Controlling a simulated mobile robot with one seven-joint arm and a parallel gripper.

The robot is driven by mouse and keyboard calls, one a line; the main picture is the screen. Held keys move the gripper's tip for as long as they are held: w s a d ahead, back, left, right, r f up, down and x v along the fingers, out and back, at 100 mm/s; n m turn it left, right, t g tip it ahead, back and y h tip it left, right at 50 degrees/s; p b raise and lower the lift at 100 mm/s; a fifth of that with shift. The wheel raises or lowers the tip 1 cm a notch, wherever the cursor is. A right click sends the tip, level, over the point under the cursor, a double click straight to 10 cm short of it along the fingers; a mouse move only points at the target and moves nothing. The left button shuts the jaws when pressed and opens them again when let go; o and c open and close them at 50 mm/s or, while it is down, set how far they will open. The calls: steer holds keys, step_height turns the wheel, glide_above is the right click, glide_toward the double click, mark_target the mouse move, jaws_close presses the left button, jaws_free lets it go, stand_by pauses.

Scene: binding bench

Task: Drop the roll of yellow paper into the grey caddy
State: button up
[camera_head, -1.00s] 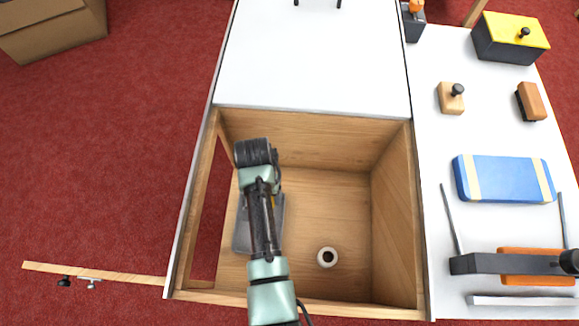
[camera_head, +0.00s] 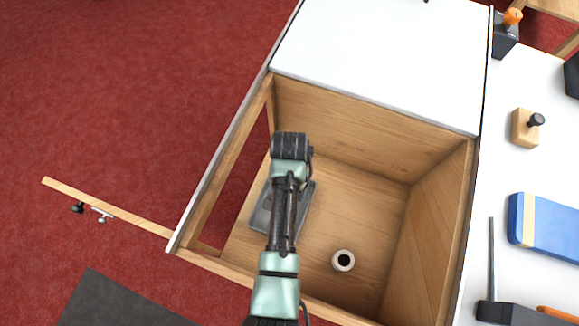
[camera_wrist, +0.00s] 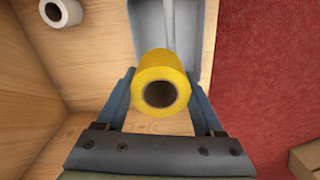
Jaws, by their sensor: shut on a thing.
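The roll of yellow paper (camera_wrist: 162,72) is held between the two fingers of my gripper (camera_wrist: 160,88) in the wrist view, with its open end facing the camera. The grey caddy (camera_wrist: 148,28) shows behind the roll at the top of the wrist view. In the head view the caddy (camera_head: 261,214) stands on the cabinet floor at the left, partly covered by my arm. My arm hides the gripper and the yellow roll there. How high the roll is above the caddy is hard to tell.
A white roll (camera_head: 343,260) stands on the wooden cabinet floor (camera_head: 365,215), right of the caddy; it also shows in the wrist view (camera_wrist: 61,13). Wooden walls surround the compartment. An opened door (camera_head: 108,207) sticks out left. The white bench top (camera_head: 385,60) lies behind.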

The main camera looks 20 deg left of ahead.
steer(key=o, duration=1.4)
steer(key=shift+r, duration=0.15)
step_height(320, 180, up, 13)
steer(key=p, duration=0.4)
